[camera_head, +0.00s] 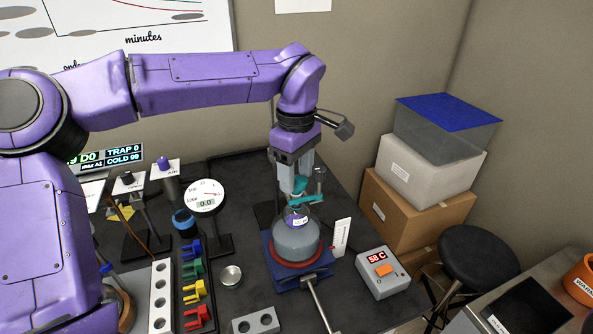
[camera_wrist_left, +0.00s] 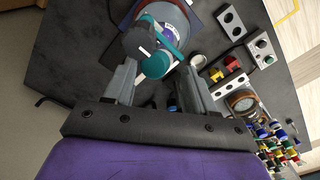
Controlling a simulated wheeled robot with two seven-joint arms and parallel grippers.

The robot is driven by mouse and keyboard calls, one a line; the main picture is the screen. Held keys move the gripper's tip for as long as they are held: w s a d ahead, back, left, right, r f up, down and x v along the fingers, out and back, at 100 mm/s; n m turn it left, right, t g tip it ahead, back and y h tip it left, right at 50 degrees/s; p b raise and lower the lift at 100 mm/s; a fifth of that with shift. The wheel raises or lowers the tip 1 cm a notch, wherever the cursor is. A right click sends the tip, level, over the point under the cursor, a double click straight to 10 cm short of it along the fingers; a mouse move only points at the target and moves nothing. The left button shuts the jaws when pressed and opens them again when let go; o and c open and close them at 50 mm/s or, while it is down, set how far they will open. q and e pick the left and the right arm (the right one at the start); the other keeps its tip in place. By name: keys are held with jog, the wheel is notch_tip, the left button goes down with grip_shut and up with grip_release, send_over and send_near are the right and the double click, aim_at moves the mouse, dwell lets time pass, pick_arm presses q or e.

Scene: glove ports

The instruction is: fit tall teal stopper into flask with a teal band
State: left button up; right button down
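The flask (camera_head: 296,238) is a round, greyish vessel with a purple label, on a blue stand with a red ring. A teal clamp (camera_head: 308,199) sits at its neck; I cannot make out a separate teal band. The teal stopper (camera_head: 299,184) stands above the neck, and its round top shows in the left wrist view (camera_wrist_left: 155,66). My left gripper (camera_head: 300,174) points down over the flask. Its fingers stand apart on either side of the stopper, with a small gap in the left wrist view (camera_wrist_left: 158,72). Whether the stopper is seated is hidden. My right gripper is out of view.
A grey clamp knob (camera_head: 320,176) rises close beside the gripper. A round gauge (camera_head: 204,196) and coloured clips (camera_head: 195,289) stand left of the flask. A heater box reading 58 C (camera_head: 381,270) and a white thermometer card (camera_head: 341,236) are to the right.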

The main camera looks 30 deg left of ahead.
aim_at(296, 178)
pick_arm(q)
jog(key=shift+s+r, duration=0.1)
jog(key=shift+r, duration=0.05)
notch_tip(296, 178, up, 12)
jog(key=shift+p, duration=0.4)
